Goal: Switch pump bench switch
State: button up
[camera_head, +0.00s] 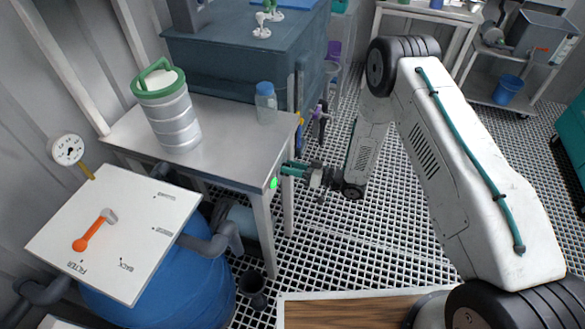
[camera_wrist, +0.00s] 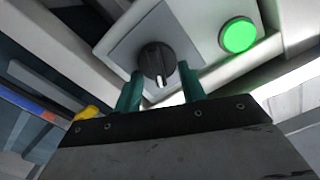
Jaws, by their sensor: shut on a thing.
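The pump bench switch is a black rotary knob (camera_wrist: 156,58) with a white pointer mark, on a pale square plate (camera_wrist: 118,42) in the wrist view. The white mark points towards my gripper. A green lamp (camera_wrist: 238,36) glows to the right of it; it also shows at the bench corner in the head view (camera_head: 273,183). My gripper (camera_wrist: 161,76) has its two teal fingers on either side of the knob and is shut on it. In the head view my gripper (camera_head: 284,170) is at the bench's front right edge, where the knob itself is hidden.
The metal bench (camera_head: 225,150) carries a steel canister (camera_head: 172,118) with a green handle and a blue-capped bottle (camera_head: 266,105). A blue tank (camera_head: 170,290) with a white panel (camera_head: 135,220) and orange lever (camera_head: 92,233) stands in front. The grated floor (camera_head: 345,235) is mostly clear.

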jog(key=shift+d+f+m, duration=0.1)
jog(key=shift+f+m, duration=0.05)
jog(key=shift+m, duration=0.35)
jog(key=o, duration=1)
jog(key=shift+c, duration=0.2)
jog(key=v, duration=0.7)
jog(key=shift+s+d, duration=0.2)
jog(key=shift+d, duration=0.15)
